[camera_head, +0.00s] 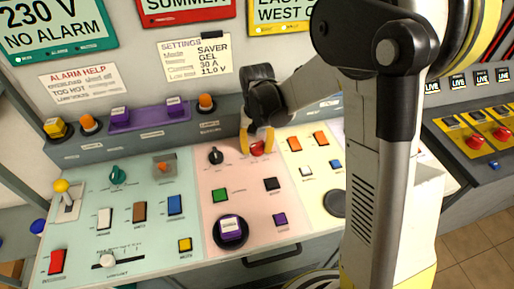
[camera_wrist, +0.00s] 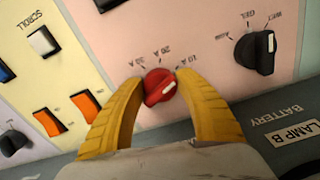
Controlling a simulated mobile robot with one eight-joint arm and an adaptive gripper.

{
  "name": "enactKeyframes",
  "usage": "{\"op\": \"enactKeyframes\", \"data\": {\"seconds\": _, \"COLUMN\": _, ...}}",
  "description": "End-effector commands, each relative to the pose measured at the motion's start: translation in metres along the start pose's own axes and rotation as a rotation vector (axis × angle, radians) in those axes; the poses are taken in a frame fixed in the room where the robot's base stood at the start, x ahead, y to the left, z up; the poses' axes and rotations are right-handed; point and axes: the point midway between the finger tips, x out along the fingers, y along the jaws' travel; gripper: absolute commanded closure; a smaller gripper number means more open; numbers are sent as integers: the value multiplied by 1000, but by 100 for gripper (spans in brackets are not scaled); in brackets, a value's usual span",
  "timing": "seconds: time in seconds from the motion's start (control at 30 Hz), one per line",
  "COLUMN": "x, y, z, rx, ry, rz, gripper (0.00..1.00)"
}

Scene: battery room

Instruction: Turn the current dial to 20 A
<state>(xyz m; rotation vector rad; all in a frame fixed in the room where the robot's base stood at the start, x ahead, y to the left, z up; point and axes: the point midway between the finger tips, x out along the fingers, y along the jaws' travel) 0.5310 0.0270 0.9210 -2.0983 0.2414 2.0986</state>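The red current dial (camera_wrist: 157,86) has a white pointer mark and sits on the pink panel. Labels 30 A, 20 A and 10 A are printed around it in the wrist view, upside down. The white mark points toward the 10 A side. My gripper (camera_wrist: 160,82) has its two yellow fingers apart, one on each side of the dial. The fingertips are close to the dial's edges; I cannot tell whether they touch. In the head view the dial (camera_head: 257,148) shows between the fingers of my gripper (camera_head: 257,141), partly hidden.
A black selector dial (camera_wrist: 255,52) labelled GEL and WET stands beside it, and shows in the head view (camera_head: 215,156). Orange switches (camera_wrist: 85,105) lie on the yellow panel. A grey ledge runs behind the dials.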

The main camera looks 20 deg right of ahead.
Motion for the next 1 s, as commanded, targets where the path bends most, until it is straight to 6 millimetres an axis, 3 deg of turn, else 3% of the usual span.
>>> {"op": "enactKeyframes", "data": {"seconds": 0.03, "x": 0, "y": 1, "z": 0, "rx": 0, "ry": 0, "rz": 2, "gripper": 79}}
{"op": "enactKeyframes", "data": {"seconds": 0.07, "x": 0, "y": 1, "z": 0, "rx": 0, "ry": 0, "rz": 2, "gripper": 88}}
{"op": "enactKeyframes", "data": {"seconds": 0.1, "x": 0, "y": 1, "z": 0, "rx": 0, "ry": 0, "rz": 2, "gripper": 89}}
{"op": "enactKeyframes", "data": {"seconds": 0.47, "x": 0, "y": 1, "z": 0, "rx": -33, "ry": 0, "rz": 2, "gripper": 90}}
{"op": "enactKeyframes", "data": {"seconds": 1.0, "x": 0, "y": 3, "z": -1, "rx": -420, "ry": 0, "rz": 3, "gripper": 90}}
